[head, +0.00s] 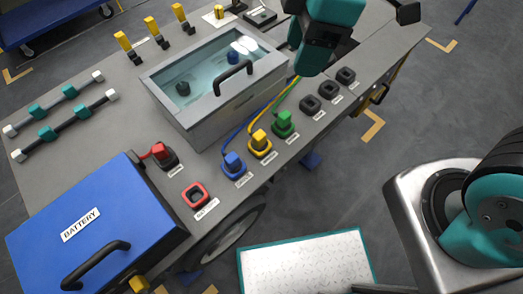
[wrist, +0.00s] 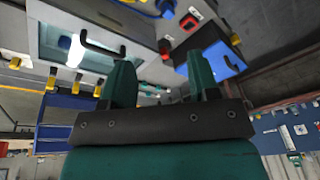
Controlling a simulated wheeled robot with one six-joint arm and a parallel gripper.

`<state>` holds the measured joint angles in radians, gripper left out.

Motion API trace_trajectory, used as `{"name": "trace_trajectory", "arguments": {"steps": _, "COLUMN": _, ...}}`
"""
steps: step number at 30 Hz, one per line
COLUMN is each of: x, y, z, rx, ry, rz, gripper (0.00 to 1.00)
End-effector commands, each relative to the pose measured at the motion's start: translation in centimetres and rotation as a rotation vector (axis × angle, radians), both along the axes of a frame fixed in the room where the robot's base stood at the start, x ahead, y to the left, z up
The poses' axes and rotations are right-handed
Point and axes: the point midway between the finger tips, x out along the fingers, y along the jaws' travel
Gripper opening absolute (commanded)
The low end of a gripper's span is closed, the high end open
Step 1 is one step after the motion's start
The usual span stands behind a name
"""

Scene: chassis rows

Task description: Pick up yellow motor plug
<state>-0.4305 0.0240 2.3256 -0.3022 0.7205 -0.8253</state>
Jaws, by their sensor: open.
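The yellow motor plug (head: 259,140) stands upright in a yellow-rimmed socket on the grey chassis top in the head view. It sits between the blue plug (head: 233,163) and the green plug (head: 284,121), and a yellow cable runs from it toward the clear-topped box. My gripper (wrist: 160,78) has its two teal fingers wide apart in the wrist view, with nothing between them. In the head view my gripper (head: 303,58) is at the top, above the chassis and up and right of the yellow plug, apart from it. In the wrist view I cannot surely make out the yellow plug.
The clear-topped box (head: 205,105) with a black handle stands behind the plugs. A blue battery box (head: 75,230) is at lower left, near a red plug (head: 160,153) and an empty red socket (head: 196,194). Black empty sockets (head: 328,90) lie right of the green plug.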

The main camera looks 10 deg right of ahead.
Motion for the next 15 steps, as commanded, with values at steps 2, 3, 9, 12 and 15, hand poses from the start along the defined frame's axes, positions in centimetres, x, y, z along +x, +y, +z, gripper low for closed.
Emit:
{"name": "trace_trajectory", "arguments": {"steps": 2, "x": 1.7, "y": 1.3, "z": -4.9, "rx": -0.029, "ry": -0.031, "rz": 0.213, "gripper": 0.55}}
{"name": "trace_trajectory", "arguments": {"steps": 3, "x": 2.4, "y": 1.8, "z": -6.2, "rx": -0.041, "ry": -0.045, "rz": 0.312, "gripper": 0.55}}
{"name": "trace_trajectory", "arguments": {"steps": 9, "x": 4.3, "y": 3.7, "z": -10.4, "rx": -0.075, "ry": -0.090, "rz": 0.637, "gripper": 0.55}}
{"name": "trace_trajectory", "arguments": {"steps": 12, "x": 4.5, "y": 4.1, "z": -11.6, "rx": -0.079, "ry": -0.094, "rz": 0.690, "gripper": 0.55}}
{"name": "trace_trajectory", "arguments": {"steps": 15, "x": 4.4, "y": 4.3, "z": -13.3, "rx": -0.080, "ry": -0.093, "rz": 0.699, "gripper": 0.55}}
